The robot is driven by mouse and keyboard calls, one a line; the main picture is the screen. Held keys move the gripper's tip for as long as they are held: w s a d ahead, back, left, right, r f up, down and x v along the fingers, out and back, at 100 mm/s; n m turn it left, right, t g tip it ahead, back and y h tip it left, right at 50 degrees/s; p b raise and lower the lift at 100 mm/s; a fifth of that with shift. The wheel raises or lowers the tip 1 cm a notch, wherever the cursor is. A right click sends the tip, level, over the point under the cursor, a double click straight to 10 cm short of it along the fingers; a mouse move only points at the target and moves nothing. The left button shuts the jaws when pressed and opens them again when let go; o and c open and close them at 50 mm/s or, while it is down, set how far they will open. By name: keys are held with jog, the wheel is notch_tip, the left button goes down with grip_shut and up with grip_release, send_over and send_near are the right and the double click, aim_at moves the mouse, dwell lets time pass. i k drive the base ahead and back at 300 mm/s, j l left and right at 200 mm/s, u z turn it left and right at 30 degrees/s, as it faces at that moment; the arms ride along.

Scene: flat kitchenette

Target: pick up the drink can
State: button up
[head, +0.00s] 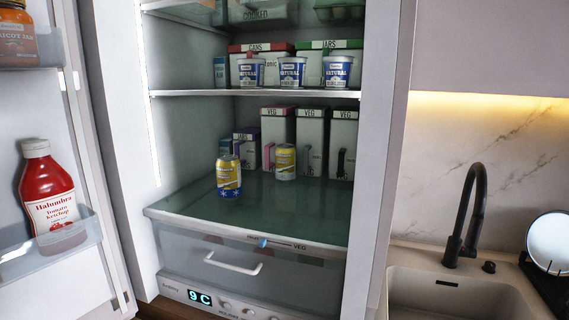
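Two drink cans stand upright on the lowest glass shelf of an open fridge in the head view. The nearer can (229,176) is yellow and blue and stands close to the shelf's front edge, left of the middle. The other can (285,162) is yellow and silver and stands farther back and to the right. The two are apart from each other. My gripper is not in this view.
Several cartons (311,141) stand behind the cans. Yoghurt tubs (292,71) sit on the shelf above. The fridge door (40,120) is open at left, holding a ketchup bottle (50,196). A sink (455,292) and black faucet (466,215) are at right.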

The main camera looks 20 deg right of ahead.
aim_at(229, 167)
jog(key=z, duration=0.4)
jog(key=i+j+z, duration=0.1)
jog(key=j+z, duration=0.65)
jog(key=j, duration=0.15)
